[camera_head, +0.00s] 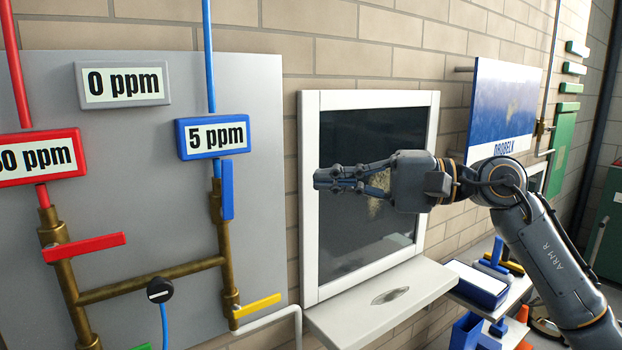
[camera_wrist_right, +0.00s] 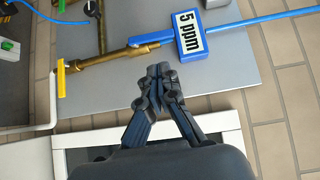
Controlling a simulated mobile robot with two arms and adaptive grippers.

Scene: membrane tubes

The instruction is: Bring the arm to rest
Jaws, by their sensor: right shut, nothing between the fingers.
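My right gripper (camera_head: 328,179) is shut and empty. In the head view it points left, raised in front of a white-framed dark panel (camera_head: 330,245) on the wall. My right arm (camera_head: 545,250) reaches in from the lower right. In the right wrist view the closed fingertips (camera_wrist_right: 158,72) lie over the grey board, below the blue 5 ppm display (camera_wrist_right: 190,32). No contact with the board can be made out. My left gripper is not in view.
The grey board (camera_head: 255,80) on the left carries brass pipes (camera_head: 150,278), a red handle (camera_head: 84,247), a yellow handle (camera_head: 257,306) and a black knob (camera_head: 160,290). A white ledge (camera_head: 385,300) juts out under the panel. A shelf with blue containers (camera_head: 478,283) stands below my arm.

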